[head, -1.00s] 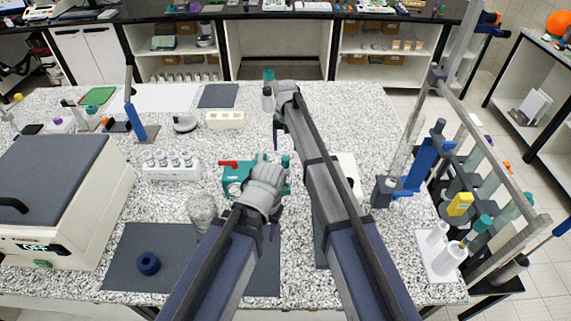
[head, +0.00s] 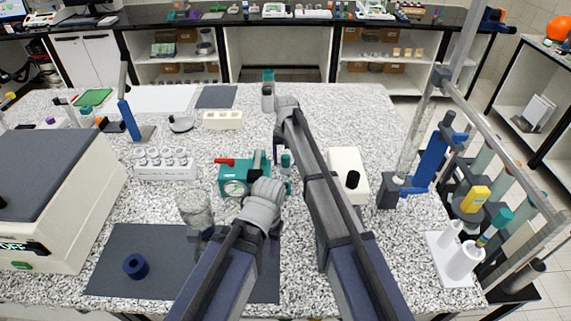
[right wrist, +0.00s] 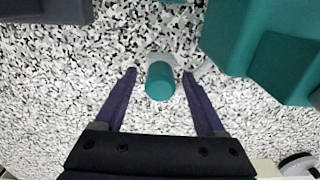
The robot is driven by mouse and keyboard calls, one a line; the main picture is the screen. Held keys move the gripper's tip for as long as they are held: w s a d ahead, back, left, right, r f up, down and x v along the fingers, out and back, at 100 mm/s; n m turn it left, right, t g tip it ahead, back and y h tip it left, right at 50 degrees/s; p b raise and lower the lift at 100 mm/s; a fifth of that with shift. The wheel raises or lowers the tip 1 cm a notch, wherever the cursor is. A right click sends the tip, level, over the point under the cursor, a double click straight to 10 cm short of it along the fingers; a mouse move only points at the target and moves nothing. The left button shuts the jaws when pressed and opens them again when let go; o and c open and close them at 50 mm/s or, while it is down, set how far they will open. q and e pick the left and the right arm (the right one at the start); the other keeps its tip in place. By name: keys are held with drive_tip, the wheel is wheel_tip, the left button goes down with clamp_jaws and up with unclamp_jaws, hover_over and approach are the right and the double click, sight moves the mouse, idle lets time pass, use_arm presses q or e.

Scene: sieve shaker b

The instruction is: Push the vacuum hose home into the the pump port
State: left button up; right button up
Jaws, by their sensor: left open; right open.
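The teal pump (head: 232,174), with a red handle and a round gauge, stands mid-table. Its teal body fills the upper right of the right wrist view (right wrist: 270,45). A teal cylinder with a pale collar stands just right of the pump (head: 285,160); I take it for the hose end. In the right wrist view this cylinder (right wrist: 160,82) lies between the open fingers of my right gripper (right wrist: 160,75), apparently untouched. How deep it sits in the port cannot be told. My left gripper (head: 272,222) is open, nearer me than the pump, its fingers partly hidden by its wrist.
A glass beaker (head: 195,209) stands left of my left gripper. A white vial rack (head: 165,172) stands left of the pump, and a white box with a black knob (head: 346,165) to its right. A bottle (head: 267,100) stands behind. A blue ring (head: 135,267) lies on a dark mat.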

sight(286, 156)
idle(0.8)
clamp_jaws()
idle(0.5)
use_arm(q)
drive_tip(key=shift+r, duration=0.2)
use_arm(e)
drive_tip(key=shift+r, duration=0.2)
use_arm(q)
drive_tip(key=shift+r+p, duration=2.85)
drive_tip(key=shift+p, duration=0.2)
use_arm(e)
drive_tip(key=shift+r, duration=2.8)
drive_tip(key=shift+r+p, duration=1.5)
drive_tip(key=shift+r, duration=0.05)
use_arm(q)
wheel_tip(286, 156, up, 3)
drive_tip(key=shift+f, duration=0.1)
use_arm(e)
drive_tip(key=shift+f, duration=0.1)
